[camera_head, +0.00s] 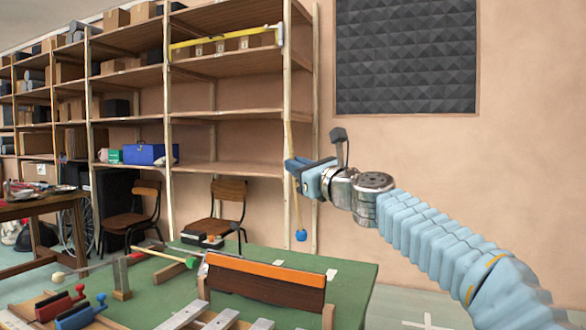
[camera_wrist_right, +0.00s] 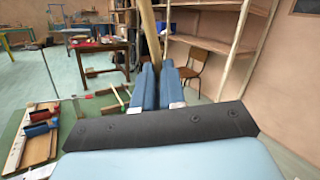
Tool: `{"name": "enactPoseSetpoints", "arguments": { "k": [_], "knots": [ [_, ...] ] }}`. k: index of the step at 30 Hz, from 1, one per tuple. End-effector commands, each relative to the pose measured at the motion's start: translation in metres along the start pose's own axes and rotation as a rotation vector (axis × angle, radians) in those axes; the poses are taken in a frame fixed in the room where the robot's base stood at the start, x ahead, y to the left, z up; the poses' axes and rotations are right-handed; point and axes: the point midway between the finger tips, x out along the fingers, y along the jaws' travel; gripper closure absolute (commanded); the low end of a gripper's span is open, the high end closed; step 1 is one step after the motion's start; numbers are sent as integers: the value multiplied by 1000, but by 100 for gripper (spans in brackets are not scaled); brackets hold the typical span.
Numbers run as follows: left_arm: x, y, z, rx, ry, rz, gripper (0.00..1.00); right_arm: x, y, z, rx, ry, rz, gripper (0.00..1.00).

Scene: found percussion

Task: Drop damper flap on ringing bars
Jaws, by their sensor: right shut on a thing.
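The damper flap (camera_head: 265,285), a dark brown board with an orange top edge, stands tilted up between wooden posts on the green table. Pale metal bars (camera_head: 185,315) lie in front of it, cut off by the bottom edge of the head view. My right gripper (camera_head: 298,172) is above and behind the flap, apart from it. It is shut on a wooden mallet (camera_head: 301,235) with a blue ball head hanging downward. The right wrist view shows the blue fingers (camera_wrist_right: 158,88) closed around the mallet's stick (camera_wrist_right: 151,35). My left gripper is not in view.
Red (camera_head: 60,303) and blue (camera_head: 80,314) clamp-like pieces sit at the table's left. The green tabletop (camera_head: 352,272) is clear at right. Shelves (camera_head: 225,115) and chairs (camera_head: 218,210) stand behind.

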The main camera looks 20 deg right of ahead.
Motion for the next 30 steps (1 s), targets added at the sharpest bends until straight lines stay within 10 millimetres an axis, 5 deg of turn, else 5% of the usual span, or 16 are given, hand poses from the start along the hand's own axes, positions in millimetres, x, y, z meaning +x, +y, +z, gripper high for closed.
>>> {"name": "enactPoseSetpoints", "arguments": {
  "k": [6, 18, 30],
  "knots": [
    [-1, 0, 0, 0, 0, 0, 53, 0, 0, 1, -1, 0, 2, 100],
    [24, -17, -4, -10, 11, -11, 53, -24, 37, -17, -2, -1, 3, 100],
    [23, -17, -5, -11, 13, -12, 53, -27, 41, -16, -2, 0, 2, 100]
  ]
}}
